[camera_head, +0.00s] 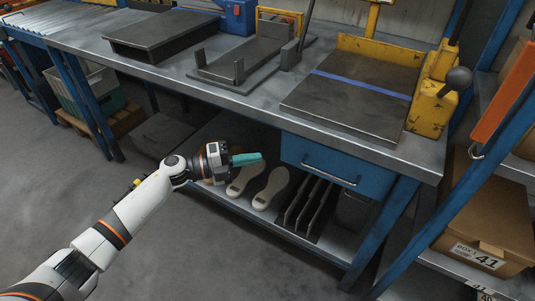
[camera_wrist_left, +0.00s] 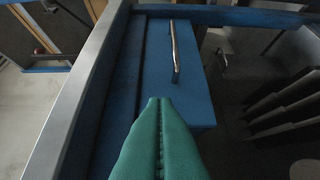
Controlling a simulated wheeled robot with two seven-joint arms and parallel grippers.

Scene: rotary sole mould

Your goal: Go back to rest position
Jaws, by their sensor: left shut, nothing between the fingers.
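My left gripper (camera_head: 247,158) has green fingers and comes in from the left on a white arm. It is in front of the workbench (camera_head: 225,103), below the tabletop edge and left of the blue drawer (camera_head: 337,166). In the left wrist view the green fingers (camera_wrist_left: 160,102) are pressed together with nothing between them, and the blue drawer front with its metal handle (camera_wrist_left: 174,52) lies beyond the tips. My right gripper is not in view.
Two pale soles (camera_head: 270,188) and dark upright plates (camera_head: 308,207) are on the lower shelf. Dark fixtures and a yellow-framed machine (camera_head: 437,92) stand on the bench. A rack with a cardboard box (camera_head: 485,215) is at right.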

